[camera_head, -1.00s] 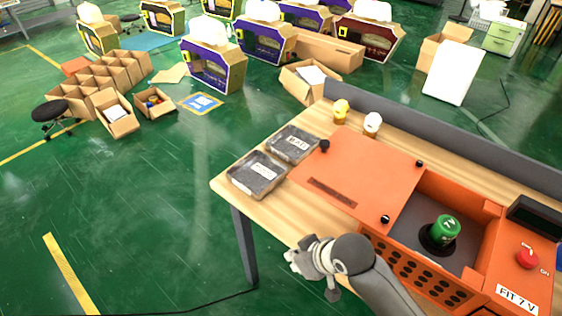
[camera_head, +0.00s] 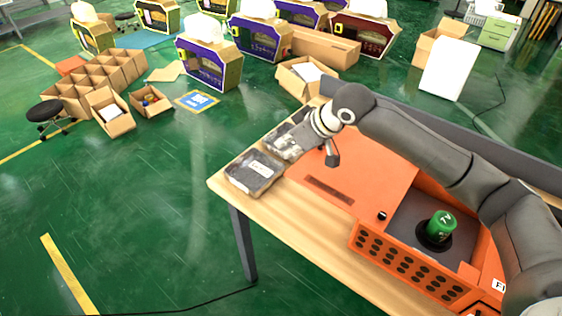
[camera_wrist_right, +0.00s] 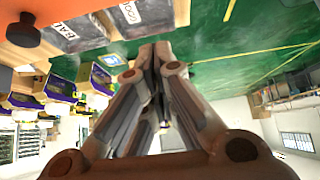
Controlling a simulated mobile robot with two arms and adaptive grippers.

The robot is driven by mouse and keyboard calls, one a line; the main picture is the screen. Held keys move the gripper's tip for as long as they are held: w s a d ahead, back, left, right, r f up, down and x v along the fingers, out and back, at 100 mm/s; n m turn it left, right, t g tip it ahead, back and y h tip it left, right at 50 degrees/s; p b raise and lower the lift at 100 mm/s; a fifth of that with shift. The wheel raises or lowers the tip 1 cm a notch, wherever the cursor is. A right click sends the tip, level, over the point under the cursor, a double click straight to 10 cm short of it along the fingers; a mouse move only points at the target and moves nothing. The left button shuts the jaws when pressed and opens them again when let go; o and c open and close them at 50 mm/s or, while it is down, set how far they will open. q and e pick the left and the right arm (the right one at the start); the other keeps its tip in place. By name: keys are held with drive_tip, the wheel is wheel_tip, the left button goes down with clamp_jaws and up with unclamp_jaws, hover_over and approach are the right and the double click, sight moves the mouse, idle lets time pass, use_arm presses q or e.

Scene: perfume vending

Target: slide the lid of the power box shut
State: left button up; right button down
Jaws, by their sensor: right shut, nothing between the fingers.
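The orange power box (camera_head: 408,262) stands on the wooden table, its right compartment open with a green cylinder (camera_head: 441,226) upright inside. The flat orange lid (camera_head: 350,180) is slid left and overhangs the box; a black knob (camera_head: 382,215) is on its near right corner. My right gripper (camera_head: 276,150) is above the lid's far left end and the dark trays, fingers shut and empty. The right wrist view shows the closed fingers (camera_wrist_right: 155,50) and, at upper left, a black knob (camera_wrist_right: 22,32) at the orange lid's edge. My arm hides the far part of the box. My left gripper is out of view.
Two dark trays sit left of the lid; the near one (camera_head: 255,172) shows clearly, the far one (camera_head: 285,140) is partly hidden. A grey panel (camera_head: 480,150) runs along the table's back. Cartons (camera_head: 110,110) and display machines stand on the green floor.

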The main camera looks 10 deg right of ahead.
drive_tip(key=shift+w+a+f, duration=0.15)
drive_tip(key=shift+w+f, duration=0.1)
drive_tip(key=shift+w, duration=0.05)
drive_tip(key=p+x, duration=0.3)
drive_tip(key=x, duration=0.6)
drive_tip(key=s+d+p, duration=0.2)
drive_tip(key=s, duration=0.1)
drive_tip(key=shift+s+d, duration=0.2)
drive_tip(key=shift+d, duration=0.1)
drive_tip(key=shift+w, duration=0.1)
